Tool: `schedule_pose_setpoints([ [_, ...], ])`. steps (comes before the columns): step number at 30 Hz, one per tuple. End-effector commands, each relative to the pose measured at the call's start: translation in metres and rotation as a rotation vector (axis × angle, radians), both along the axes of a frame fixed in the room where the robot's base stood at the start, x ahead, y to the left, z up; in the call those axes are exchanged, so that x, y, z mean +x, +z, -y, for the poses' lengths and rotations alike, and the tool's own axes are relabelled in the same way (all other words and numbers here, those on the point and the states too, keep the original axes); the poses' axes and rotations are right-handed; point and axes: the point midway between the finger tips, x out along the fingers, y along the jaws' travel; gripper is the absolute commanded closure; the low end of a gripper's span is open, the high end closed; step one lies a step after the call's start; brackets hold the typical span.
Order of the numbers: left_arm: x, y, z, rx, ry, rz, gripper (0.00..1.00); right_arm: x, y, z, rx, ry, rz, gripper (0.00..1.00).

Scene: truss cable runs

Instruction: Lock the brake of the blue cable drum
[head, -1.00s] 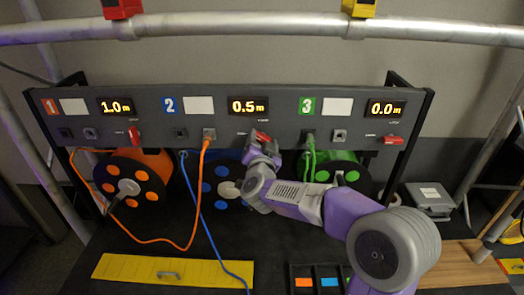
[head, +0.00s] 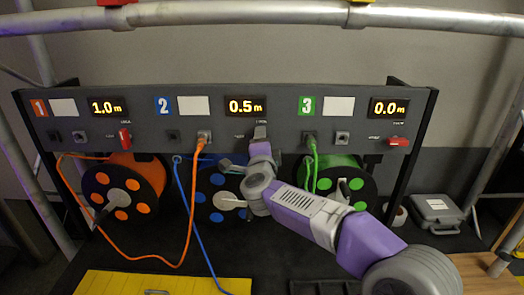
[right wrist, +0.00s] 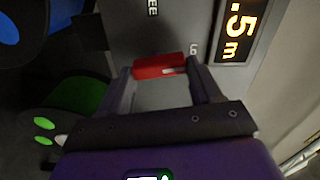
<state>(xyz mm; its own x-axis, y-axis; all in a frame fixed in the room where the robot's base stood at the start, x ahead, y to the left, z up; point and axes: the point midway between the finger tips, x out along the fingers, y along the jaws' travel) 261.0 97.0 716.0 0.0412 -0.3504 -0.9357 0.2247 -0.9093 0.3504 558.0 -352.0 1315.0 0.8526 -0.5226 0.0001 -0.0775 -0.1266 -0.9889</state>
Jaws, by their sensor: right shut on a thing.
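The blue cable drum (head: 212,206) sits under station 2 of the grey panel, partly behind my right arm. Its display (head: 245,106) reads 0.5 m. My right gripper (head: 260,134) is at the panel below that display and hides the brake lever in the head view. In the right wrist view, the red brake lever (right wrist: 160,67) lies between the fingers of my right gripper (right wrist: 163,82), which is shut on it. The lever stands upright on the panel, its end towards the partly visible "LO" label. My left gripper is not in view.
An orange drum (head: 125,192) stands to the left and a green drum (head: 335,180) to the right. The station 1 lever (head: 125,138) is upright; the station 3 lever (head: 398,142) lies sideways. Orange and blue cables (head: 190,235) hang in front.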

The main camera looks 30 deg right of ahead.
Motion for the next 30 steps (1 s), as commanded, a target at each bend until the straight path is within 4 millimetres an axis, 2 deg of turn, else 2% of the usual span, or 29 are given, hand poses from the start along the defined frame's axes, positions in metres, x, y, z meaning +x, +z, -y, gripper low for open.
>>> schedule_pose_setpoints([
  [9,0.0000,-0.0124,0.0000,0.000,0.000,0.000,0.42,-0.0002,-0.0018,0.0003,0.115,0.000,0.069,0.67],
  [26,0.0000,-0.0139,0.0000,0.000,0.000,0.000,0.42,-0.0003,-0.0010,0.0003,0.145,0.000,0.087,0.67],
  [27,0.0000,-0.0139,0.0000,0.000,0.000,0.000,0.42,-0.0003,-0.0010,0.0003,0.145,0.000,0.087,0.35],
  [30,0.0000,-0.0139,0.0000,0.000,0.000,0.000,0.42,-0.0003,-0.0010,0.0003,0.143,0.000,0.086,0.19],
])
